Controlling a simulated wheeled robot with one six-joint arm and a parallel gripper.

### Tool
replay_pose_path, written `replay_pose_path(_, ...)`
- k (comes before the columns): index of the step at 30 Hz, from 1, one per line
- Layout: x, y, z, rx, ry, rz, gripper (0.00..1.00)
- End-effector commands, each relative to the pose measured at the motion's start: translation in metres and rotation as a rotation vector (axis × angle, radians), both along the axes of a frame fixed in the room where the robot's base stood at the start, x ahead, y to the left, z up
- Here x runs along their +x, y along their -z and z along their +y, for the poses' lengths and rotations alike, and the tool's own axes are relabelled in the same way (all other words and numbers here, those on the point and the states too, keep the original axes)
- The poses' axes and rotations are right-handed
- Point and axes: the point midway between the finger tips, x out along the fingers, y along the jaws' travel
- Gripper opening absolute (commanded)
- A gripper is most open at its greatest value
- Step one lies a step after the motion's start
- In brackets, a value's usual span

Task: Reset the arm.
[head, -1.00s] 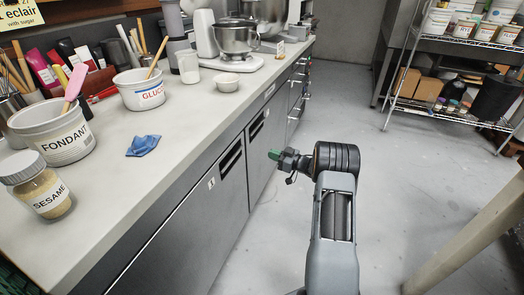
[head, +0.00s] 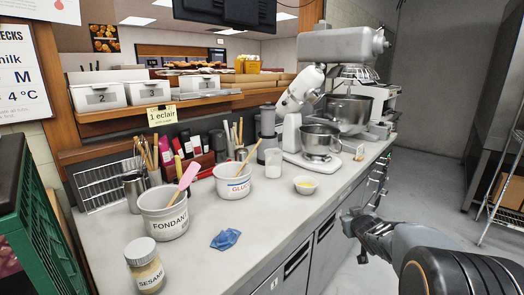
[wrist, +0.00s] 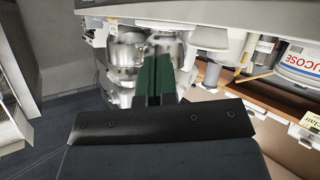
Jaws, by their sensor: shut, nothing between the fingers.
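My gripper (wrist: 156,80) shows in the wrist view with its two green fingers pressed together and nothing between them. In the head view my arm reaches in from the lower right, and its dark wrist end (head: 368,230) is in front of the counter's cabinet side, right of the worktop edge. The fingertips are hard to make out there. My gripper appears apart from the things on the counter.
The counter (head: 265,240) holds a fondant tub (head: 163,217), a glucose tub (head: 231,187), a sesame jar (head: 145,268), a blue cloth (head: 225,239), a small bowl (head: 305,185) and mixers (head: 319,140). A green crate (head: 60,235) stands at left.

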Motion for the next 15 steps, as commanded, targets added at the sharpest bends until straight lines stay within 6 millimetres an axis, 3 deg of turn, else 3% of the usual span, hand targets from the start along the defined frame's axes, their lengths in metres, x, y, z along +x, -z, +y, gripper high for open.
replay_pose_path(1,-0.024,-0.04,0.013,0.001,0.05,0.056,0.0)
replay_pose_path(4,-0.078,-0.067,0.034,0.029,0.136,0.21,0.0)
replay_pose_path(9,-0.171,-0.089,0.075,0.107,0.179,0.475,0.0)
replay_pose_path(15,-0.251,-0.096,0.113,0.187,0.138,0.705,0.0)
